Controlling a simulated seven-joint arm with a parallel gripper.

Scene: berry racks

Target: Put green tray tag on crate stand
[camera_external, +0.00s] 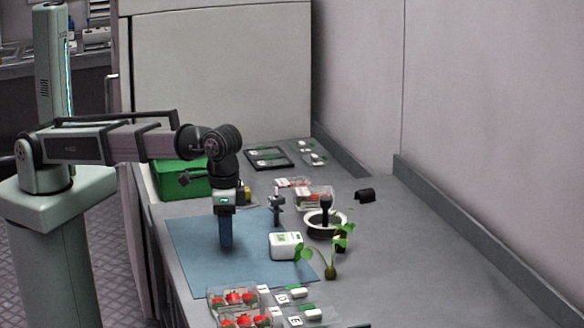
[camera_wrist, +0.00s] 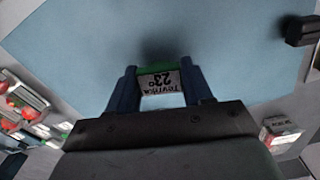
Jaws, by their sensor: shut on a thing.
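My gripper (camera_wrist: 162,90) is shut on a small tag (camera_wrist: 160,82) with a green edge and a white face bearing black print, seen in the wrist view. The blue fingers close on it from both sides. In the external view my gripper (camera_external: 226,238) points down over the blue mat (camera_external: 190,250), and the tag there is mostly hidden.
A white box-shaped device (camera_external: 285,246) stands on the mat's right side. Strawberry punnets (camera_external: 238,298) and small tags (camera_external: 298,291) lie at the near edge. A green crate (camera_external: 182,182), a round bowl (camera_external: 342,218) and seedlings (camera_external: 331,268) stand around.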

